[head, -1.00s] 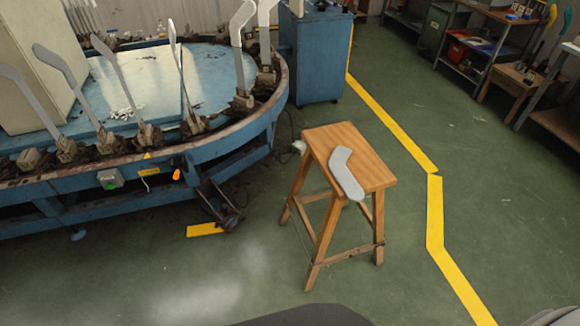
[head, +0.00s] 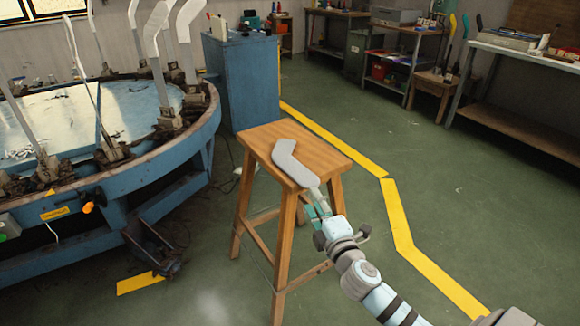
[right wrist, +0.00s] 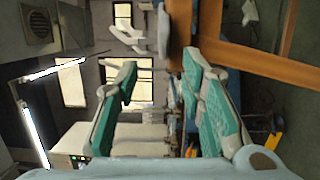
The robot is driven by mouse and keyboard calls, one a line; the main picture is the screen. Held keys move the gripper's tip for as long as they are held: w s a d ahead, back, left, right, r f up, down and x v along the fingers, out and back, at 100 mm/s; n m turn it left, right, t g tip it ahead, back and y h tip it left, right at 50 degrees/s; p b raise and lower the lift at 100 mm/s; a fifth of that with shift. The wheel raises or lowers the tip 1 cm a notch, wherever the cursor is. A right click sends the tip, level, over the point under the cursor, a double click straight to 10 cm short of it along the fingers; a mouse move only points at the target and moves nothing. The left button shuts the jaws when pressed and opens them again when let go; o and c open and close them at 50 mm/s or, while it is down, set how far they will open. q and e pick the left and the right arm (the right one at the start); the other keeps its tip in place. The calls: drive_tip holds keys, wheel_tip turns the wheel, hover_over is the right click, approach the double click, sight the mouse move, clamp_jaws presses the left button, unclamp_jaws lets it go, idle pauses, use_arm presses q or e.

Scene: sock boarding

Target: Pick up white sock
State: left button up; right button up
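The white sock (head: 293,163) lies flat on top of the wooden stool (head: 325,153). It is bent, and its near end reaches the stool's front edge. My right gripper (head: 317,207) is just in front of that edge, close to the sock's near end. In the right wrist view, the two teal-padded fingers of the right gripper (right wrist: 160,72) stand apart with nothing held between them. I cannot clearly tell the sock from other pale shapes in that view. My left gripper is not in view.
A round blue machine (head: 187,141) with several upright pale boards stands at the left. A blue cabinet (head: 242,82) is behind the stool. Workbenches and shelves (head: 515,60) line the back right. Green floor with a yellow line (head: 398,222) is clear right of the stool.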

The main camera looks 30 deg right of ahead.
sight(307, 189)
drive_tip(key=x, duration=0.4)
drive_tip(key=b+x, duration=0.1)
drive_tip(key=x, duration=0.1)
drive_tip(key=shift+w+d+f, duration=0.1)
drive_tip(key=shift+w+f, duration=0.2)
drive_tip(key=shift+w, duration=0.1)
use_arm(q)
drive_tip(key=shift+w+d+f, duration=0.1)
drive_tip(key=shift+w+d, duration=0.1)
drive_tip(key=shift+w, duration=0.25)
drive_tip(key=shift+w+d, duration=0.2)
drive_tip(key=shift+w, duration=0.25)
use_arm(e)
drive_tip(key=shift+s, duration=0.1)
clamp_jaws()
